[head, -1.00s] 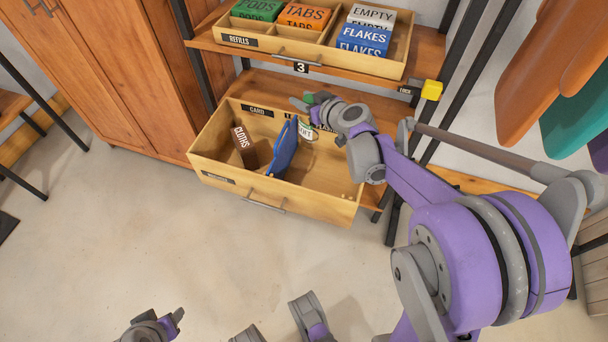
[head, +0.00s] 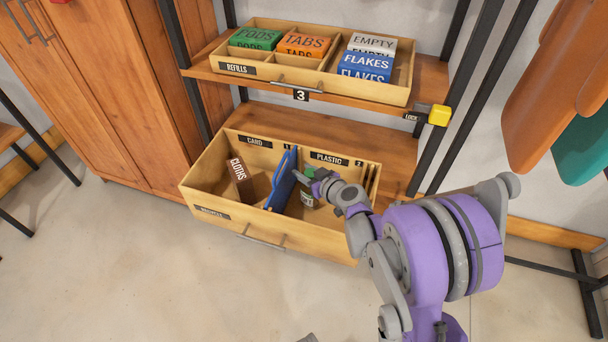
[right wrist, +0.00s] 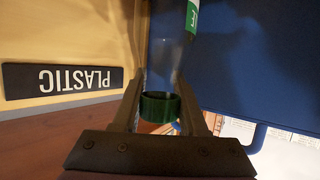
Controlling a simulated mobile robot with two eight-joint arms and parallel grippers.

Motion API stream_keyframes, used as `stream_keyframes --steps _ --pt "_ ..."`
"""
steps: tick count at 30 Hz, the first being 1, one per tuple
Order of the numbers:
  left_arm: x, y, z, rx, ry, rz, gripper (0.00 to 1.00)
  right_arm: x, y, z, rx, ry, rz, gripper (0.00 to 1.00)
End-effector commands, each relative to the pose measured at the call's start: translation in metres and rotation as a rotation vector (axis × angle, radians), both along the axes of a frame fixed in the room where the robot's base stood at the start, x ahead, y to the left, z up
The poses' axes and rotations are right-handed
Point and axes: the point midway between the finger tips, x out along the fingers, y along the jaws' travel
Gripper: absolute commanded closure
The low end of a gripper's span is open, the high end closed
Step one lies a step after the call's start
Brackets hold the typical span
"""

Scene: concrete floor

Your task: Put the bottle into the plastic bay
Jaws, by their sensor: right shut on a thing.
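In the right wrist view the green cap (right wrist: 159,106) sits between the fingers of my right gripper (right wrist: 161,84), with the clear body beyond. The bottle hangs cap up in the plastic bay (head: 335,222), right of the blue divider (head: 281,180). Whether its base touches the drawer floor is hidden. The PLASTIC label (head: 329,158) is on the back wall.
The open drawer (head: 215,211) also has a card bay with a brown CLOTHS box (head: 240,180). Above it is a shelf tray (head: 408,88) with PODS, TABS and FLAKES boxes. A yellow lock (head: 439,115) is on the right post. The floor in front is clear.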

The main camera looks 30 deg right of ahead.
Motion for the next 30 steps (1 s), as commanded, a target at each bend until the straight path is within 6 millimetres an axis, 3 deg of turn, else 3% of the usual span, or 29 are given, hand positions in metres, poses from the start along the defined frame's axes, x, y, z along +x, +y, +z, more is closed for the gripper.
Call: stream_keyframes --steps 11,12,14,24,30 --pt "0.001 0.0 -0.004 0.0 0.001 0.0 0.5 0.0 0.0 -0.008 0.0 0.0 0.0 1.0" --pt "0.001 0.0 -0.004 0.0 0.001 0.0 0.5 0.0 0.0 -0.009 0.0 0.0 0.0 0.56" --pt "0.001 0.0 -0.004 0.0 0.001 0.0 0.5 0.0 0.0 -0.008 0.0 0.0 0.0 0.45" --pt "0.0 0.0 -0.001 0.0 0.0 0.0 0.5 0.0 0.0 -0.005 0.0 0.0 0.0 0.45" --pt "-0.001 0.0 0.008 0.0 -0.002 0.0 0.5 -0.027 -0.002 0.007 -0.002 -0.001 -0.001 0.45"
